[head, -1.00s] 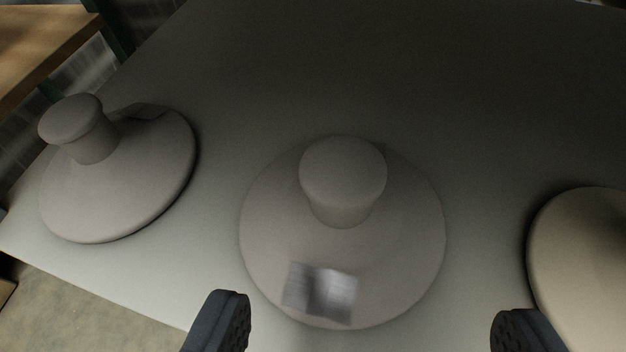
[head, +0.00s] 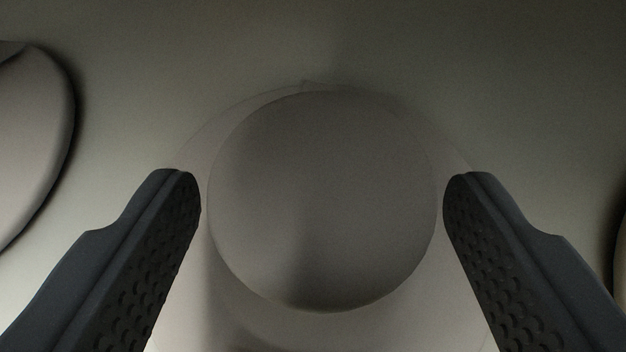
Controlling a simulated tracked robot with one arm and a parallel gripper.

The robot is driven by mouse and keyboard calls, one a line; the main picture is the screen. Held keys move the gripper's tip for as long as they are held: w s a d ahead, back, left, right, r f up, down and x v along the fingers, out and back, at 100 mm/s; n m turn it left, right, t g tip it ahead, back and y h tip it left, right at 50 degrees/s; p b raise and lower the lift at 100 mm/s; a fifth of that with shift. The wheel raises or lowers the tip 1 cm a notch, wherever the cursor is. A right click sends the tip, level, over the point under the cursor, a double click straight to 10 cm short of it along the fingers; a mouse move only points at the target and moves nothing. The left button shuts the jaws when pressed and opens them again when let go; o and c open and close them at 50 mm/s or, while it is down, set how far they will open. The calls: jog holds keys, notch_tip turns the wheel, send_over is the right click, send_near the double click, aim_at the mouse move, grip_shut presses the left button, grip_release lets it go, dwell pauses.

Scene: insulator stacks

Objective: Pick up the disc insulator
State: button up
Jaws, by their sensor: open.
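The disc insulator (head: 250,325) is seen from above in the head view, its round cap (head: 322,200) large in the middle and its wider disc showing faintly around and below the cap. My gripper (head: 322,190) is open, with one dark, dimpled finger on each side of the cap. A narrow gap shows between each fingertip and the cap's edge. The fingers hide parts of the disc at left and right. How far the fingertips are above the disc is hard to tell.
The insulator stands on a pale flat surface (head: 400,45). Part of another insulator (head: 30,140) shows at the left edge. A sliver of a further one (head: 621,240) shows at the right edge. The surface beyond the cap is clear.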

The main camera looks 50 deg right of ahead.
jog(key=shift+x, duration=1.1)
grip_shut()
